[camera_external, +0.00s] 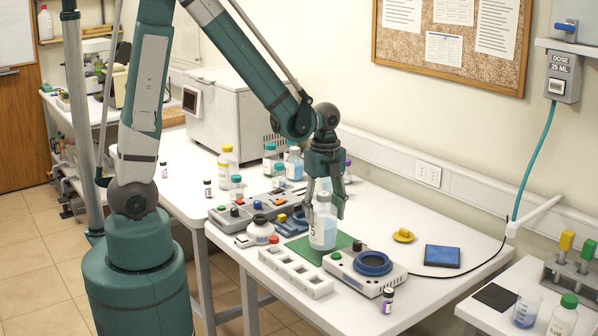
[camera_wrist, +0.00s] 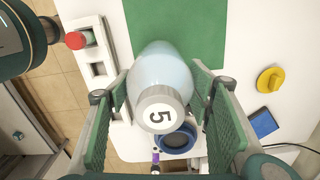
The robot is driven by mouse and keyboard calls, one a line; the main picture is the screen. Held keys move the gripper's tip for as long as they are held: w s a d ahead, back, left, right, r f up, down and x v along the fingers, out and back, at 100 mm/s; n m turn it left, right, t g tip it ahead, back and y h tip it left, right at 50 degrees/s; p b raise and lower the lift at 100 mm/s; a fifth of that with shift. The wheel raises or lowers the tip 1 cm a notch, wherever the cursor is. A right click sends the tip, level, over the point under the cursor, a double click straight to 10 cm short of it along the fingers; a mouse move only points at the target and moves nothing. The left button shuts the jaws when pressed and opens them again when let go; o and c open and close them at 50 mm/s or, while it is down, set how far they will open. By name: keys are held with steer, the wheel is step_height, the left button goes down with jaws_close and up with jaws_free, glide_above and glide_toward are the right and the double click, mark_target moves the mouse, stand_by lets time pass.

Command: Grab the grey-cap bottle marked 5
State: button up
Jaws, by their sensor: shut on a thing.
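The grey-cap bottle marked 5 (camera_external: 322,230) is a clear bottle with pale blue liquid. It is upright at the green mat (camera_external: 300,248); I cannot tell whether its base touches the mat. In the wrist view its grey cap (camera_wrist: 158,109) shows a black 5 and faces the camera. My gripper (camera_external: 326,205) comes down from above, one finger on each side of the bottle, and is shut on it. The green finger pads (camera_wrist: 160,120) flank the bottle in the wrist view.
A device with a blue ring (camera_external: 373,263) stands close right of the bottle. A yellow item (camera_external: 403,236) and blue pad (camera_external: 442,256) lie right. Several bottles stand behind.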

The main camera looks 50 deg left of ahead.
mark_target(324, 194)
steer(key=shift+r, duration=3.3)
